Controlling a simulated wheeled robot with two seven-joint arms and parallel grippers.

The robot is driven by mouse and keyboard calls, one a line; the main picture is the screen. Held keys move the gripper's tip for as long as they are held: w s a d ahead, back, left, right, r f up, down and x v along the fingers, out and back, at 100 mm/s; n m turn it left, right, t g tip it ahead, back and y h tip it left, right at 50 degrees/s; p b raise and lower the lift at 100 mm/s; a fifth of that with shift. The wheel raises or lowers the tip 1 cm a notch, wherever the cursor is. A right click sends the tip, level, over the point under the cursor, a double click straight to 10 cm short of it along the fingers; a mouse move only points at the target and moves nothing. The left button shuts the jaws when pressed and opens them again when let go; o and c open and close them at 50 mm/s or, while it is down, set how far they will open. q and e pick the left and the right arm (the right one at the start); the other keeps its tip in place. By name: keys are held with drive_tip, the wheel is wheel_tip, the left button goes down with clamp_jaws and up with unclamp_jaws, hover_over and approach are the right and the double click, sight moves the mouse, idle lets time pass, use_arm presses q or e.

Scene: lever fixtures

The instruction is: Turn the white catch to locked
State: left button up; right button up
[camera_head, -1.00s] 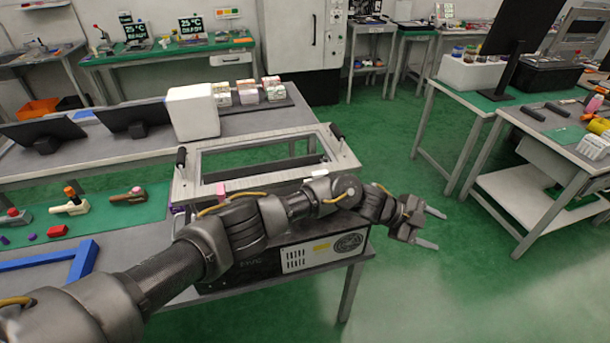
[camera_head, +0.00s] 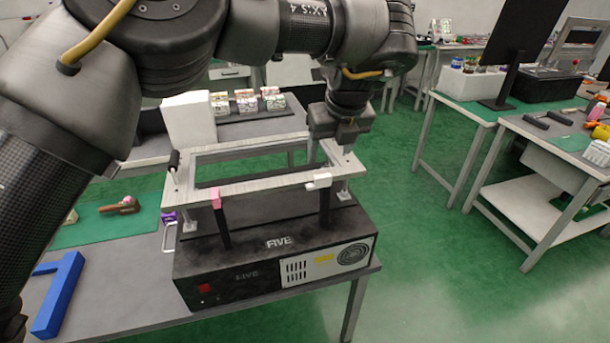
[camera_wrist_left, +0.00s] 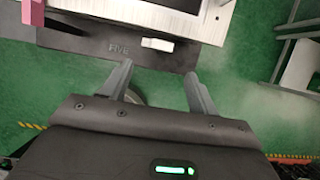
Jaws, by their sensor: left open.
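The white catch (camera_head: 318,181) is a small block on the front right of a raised grey metal frame. A dark upright strip shows below it. It also shows in the left wrist view (camera_wrist_left: 157,44), just beyond the fingertips. My left gripper (camera_head: 330,158) reaches down from above at the frame's right side, behind the white catch in the head view. In the left wrist view its two fingers (camera_wrist_left: 158,74) are spread with nothing between them. They look apart from the catch. The fingertips are partly hidden in the head view. My right gripper is not seen.
A pink catch (camera_head: 217,198) sits at the frame's front left. The grey frame (camera_head: 262,186) stands over a black box (camera_head: 270,262) marked FIVE. A blue bracket (camera_head: 58,295) lies at the table's left. Open green floor (camera_head: 440,260) is to the right.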

sight(323, 177)
use_arm(q)
drive_tip(key=p+x, duration=0.1)
drive_tip(key=x, duration=0.8)
drive_tip(key=shift+w+f, duration=0.1)
drive_tip(key=shift+f, duration=0.2)
drive_tip(key=shift+w+f, duration=0.2)
drive_tip(key=shift+f, duration=0.35)
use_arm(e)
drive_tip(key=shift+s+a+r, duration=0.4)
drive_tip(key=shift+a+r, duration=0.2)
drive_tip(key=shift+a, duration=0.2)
